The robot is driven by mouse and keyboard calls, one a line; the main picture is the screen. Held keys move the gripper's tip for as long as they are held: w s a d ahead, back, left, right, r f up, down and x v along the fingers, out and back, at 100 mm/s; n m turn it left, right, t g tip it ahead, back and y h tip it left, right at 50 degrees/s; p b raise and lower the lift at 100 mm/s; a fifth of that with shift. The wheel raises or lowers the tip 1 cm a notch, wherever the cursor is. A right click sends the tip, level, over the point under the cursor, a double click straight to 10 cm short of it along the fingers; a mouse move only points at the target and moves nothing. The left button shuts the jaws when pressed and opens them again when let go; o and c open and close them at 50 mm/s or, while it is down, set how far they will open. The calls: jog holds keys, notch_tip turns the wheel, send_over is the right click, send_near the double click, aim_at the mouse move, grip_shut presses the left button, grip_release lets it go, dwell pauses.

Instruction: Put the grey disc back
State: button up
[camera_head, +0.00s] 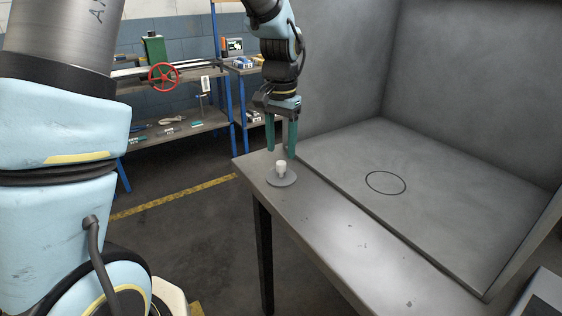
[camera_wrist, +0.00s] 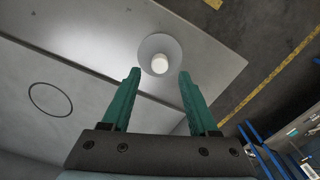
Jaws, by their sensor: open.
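The grey disc (camera_head: 282,179) lies flat near the left end of the metal table, with a pale upright knob (camera_head: 281,167) at its middle. It also shows in the wrist view (camera_wrist: 160,50), just beyond the fingertips. My gripper (camera_head: 284,153) points down close above and behind the disc, its two green fingers apart with nothing between them. In the wrist view my gripper (camera_wrist: 159,73) is open, and the knob is roughly centred ahead of the gap. A dark circle outline (camera_head: 386,182) is on the floor of the grey booth, right of the disc.
The grey booth (camera_head: 335,80) has tall walls at the back and right. The table's front strip (camera_head: 345,235) is bare. A shelf rack (camera_head: 180,134) with tools and a red handwheel (camera_head: 164,77) stands at the back left. A grey box (camera_head: 545,295) sits at the lower right.

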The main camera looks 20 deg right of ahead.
aim_at(281, 163)
notch_tip(281, 163, up, 7)
jog(key=s+a+f+n, duration=0.1)
jog(key=a+f+n, duration=0.2)
jog(key=a, duration=0.7)
jog(key=s+a+f+n+t, duration=0.1)
jog(key=a+f+n, duration=0.1)
jog(key=a, duration=0.8)
jog(key=s+a+f+n, duration=0.2)
jog(key=a+n, duration=0.3)
jog(key=a, duration=0.5)
jog(key=shift+f+t+b, duration=0.3)
jog(key=shift+f+b, duration=0.05)
jog(key=shift+f, duration=0.5)
jog(key=shift+a, duration=0.1)
